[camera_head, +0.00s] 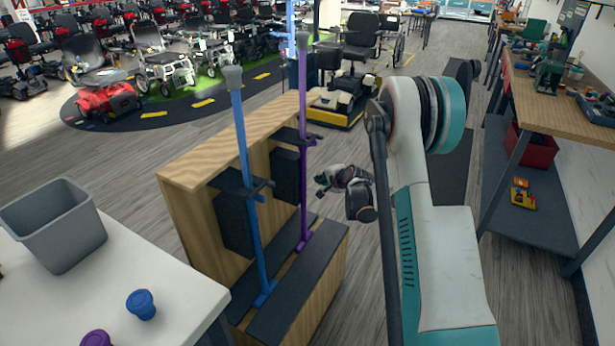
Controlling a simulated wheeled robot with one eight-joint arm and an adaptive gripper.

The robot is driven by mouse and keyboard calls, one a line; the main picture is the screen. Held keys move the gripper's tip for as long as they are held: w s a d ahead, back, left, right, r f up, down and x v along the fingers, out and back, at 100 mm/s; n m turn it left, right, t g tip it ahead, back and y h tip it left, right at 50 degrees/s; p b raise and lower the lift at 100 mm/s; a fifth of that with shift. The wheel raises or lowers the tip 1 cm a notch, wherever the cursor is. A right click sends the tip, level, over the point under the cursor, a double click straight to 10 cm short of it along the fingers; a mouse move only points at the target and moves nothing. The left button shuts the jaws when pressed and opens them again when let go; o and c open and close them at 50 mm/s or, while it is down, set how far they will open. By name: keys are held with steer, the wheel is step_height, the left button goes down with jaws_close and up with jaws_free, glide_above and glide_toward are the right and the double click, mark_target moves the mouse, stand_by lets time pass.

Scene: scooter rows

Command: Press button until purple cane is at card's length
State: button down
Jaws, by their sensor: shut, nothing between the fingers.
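The purple cane (303,140) stands upright in a wooden stand, with a grey cap on top and its foot on the stand's dark base. A blue cane (243,150) stands upright in front of it to the left. A purple button (97,339) is partly cut off at the bottom edge of the picture, on the white table. A blue button (142,304) sits on the table just behind it. I see no card that I can make out. My gripper (323,186) is shut and empty, in the air to the right of the purple cane, away from both buttons.
The wooden stand (190,205) with black clamps stands between my arm and the white table (150,265). A grey bin (60,225) stands on that table. A workbench (560,100) runs along the right. Mobility scooters (105,100) stand at the back left.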

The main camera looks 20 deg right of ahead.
steer(key=shift+w+a, duration=0.4)
steer(key=shift+w, duration=0.05)
stand_by(1.2)
steer(key=shift+w+a, duration=0.25)
steer(key=shift+w, duration=0.1)
steer(key=shift+w+a+r, duration=0.1)
steer(key=shift+w+a, duration=0.35)
steer(key=shift+w, duration=0.1)
stand_by(1.5)
steer(key=shift+s+d, duration=0.1)
steer(key=shift+s, duration=0.05)
steer(key=shift+s+d, duration=0.5)
steer(key=shift+s, duration=0.2)
steer(key=shift+s+d, duration=0.1)
steer(key=s+d, duration=0.1)
steer(key=s, duration=0.1)
steer(key=s+d, duration=0.1)
steer(key=shift+s+d, duration=0.4)
